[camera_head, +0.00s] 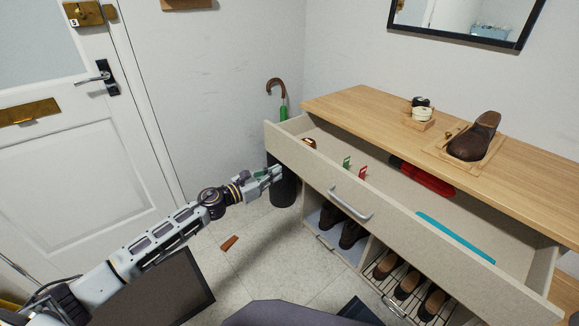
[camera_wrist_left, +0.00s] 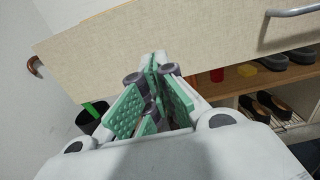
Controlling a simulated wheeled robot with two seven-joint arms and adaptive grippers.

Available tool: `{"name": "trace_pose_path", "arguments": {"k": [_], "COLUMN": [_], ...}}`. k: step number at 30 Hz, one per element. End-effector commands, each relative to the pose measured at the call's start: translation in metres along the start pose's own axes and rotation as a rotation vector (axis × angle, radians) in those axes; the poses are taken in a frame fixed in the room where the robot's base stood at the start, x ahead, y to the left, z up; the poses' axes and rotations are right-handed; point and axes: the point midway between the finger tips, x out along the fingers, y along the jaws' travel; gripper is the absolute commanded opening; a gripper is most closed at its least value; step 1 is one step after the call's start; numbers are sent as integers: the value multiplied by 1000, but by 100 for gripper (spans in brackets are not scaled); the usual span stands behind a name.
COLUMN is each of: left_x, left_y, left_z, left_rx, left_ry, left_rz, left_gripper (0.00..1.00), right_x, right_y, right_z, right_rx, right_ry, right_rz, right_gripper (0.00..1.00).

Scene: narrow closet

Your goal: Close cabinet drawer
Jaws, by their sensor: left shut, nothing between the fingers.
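The cabinet drawer (camera_head: 395,215) is pulled out below the wooden cabinet top, with small items lying inside it. Its metal handle (camera_head: 350,204) is on the front panel. My left gripper (camera_head: 277,172) is shut and empty, close to the left end of the drawer front. In the left wrist view the green-padded fingers (camera_wrist_left: 158,75) point at the drawer front (camera_wrist_left: 180,40), left of the handle (camera_wrist_left: 295,11). I cannot tell whether the fingertips touch the panel. My right gripper is not in view.
A dark bin (camera_head: 284,187) with an umbrella stands behind the gripper at the cabinet's left end. Shoes (camera_head: 407,284) sit on the lower racks. A brown shoe (camera_head: 474,138) is on the wooden top. A white door (camera_head: 70,150) is at left. A dark mat (camera_head: 150,290) lies on the floor.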

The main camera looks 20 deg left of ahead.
Motion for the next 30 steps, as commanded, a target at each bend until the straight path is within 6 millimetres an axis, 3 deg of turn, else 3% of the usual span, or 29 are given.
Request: {"name": "trace_pose_path", "arguments": {"k": [30], "left_x": [66], "left_y": [0], "left_z": [0], "left_rx": [-1], "left_ry": [-1], "left_rz": [-1], "left_gripper": [0], "right_x": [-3], "right_y": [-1], "right_z": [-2], "right_rx": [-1], "right_ry": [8], "right_rz": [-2], "right_gripper": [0]}}
